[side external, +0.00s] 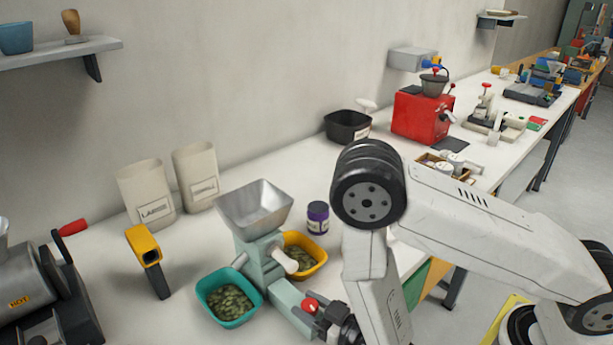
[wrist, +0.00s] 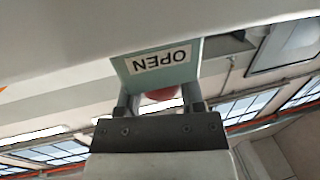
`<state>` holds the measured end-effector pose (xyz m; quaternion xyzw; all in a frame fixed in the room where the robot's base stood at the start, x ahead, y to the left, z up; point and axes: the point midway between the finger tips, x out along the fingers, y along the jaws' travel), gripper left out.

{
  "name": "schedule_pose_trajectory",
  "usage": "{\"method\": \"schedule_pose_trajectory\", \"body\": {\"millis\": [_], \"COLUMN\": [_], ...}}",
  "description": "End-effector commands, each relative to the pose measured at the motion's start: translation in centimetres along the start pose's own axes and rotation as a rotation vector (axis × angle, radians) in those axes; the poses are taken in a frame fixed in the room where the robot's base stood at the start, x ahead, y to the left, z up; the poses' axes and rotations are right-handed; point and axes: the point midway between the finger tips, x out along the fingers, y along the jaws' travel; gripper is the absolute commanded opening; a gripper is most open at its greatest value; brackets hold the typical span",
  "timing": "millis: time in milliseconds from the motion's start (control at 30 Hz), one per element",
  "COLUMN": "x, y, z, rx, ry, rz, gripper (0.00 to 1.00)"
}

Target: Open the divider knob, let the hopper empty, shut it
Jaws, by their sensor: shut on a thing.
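The divider knob (side external: 310,304) is red and sits at the front end of the pale green machine (side external: 268,262). My gripper (side external: 318,311) is shut on the knob. In the wrist view the red knob (wrist: 160,95) shows between my two fingers (wrist: 159,103), below a pale green plate (wrist: 165,62) with an upside-down OPEN label. The metal hopper (side external: 256,206) on top of the machine shows bare inner walls, with no contents visible. A teal bin (side external: 208,303) to its left and a yellow bin (side external: 318,268) behind it both hold green bits.
A yellow and dark scanner-like tool (side external: 148,250) stands at left, with two cream containers (side external: 147,188) behind. A purple jar (side external: 317,217) stands near the yellow bin. A dark machine marked HOT (side external: 40,295) is far left. The bench between the jar and the black bin (side external: 347,125) is clear.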

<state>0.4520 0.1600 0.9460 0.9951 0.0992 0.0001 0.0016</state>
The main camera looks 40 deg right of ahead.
Motion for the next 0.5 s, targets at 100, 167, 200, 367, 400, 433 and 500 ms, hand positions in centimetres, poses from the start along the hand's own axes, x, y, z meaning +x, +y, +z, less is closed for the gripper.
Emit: {"method": "schedule_pose_trajectory", "body": {"millis": [100,167,200,367,400,433,500], "x": [0.09,0.11,0.11,0.09,0.08,0.07,0.04], "y": [0.11,0.12,0.11,0.07,0.08,0.07,0.05], "z": [0.06,0.06,0.07,0.08,0.06,0.06,0.04], "rx": [0.002,0.001,0.001,0.002,0.002,0.003,0.004], "ry": [-0.002,-0.001,-0.002,-0.002,-0.001,-0.001,0.0], "rz": [-0.035,-0.054,-0.067,-0.115,-0.124,-0.13,-0.141], "gripper": [0.0,0.0,0.0,0.0,0.0,0.0,0.0]}}
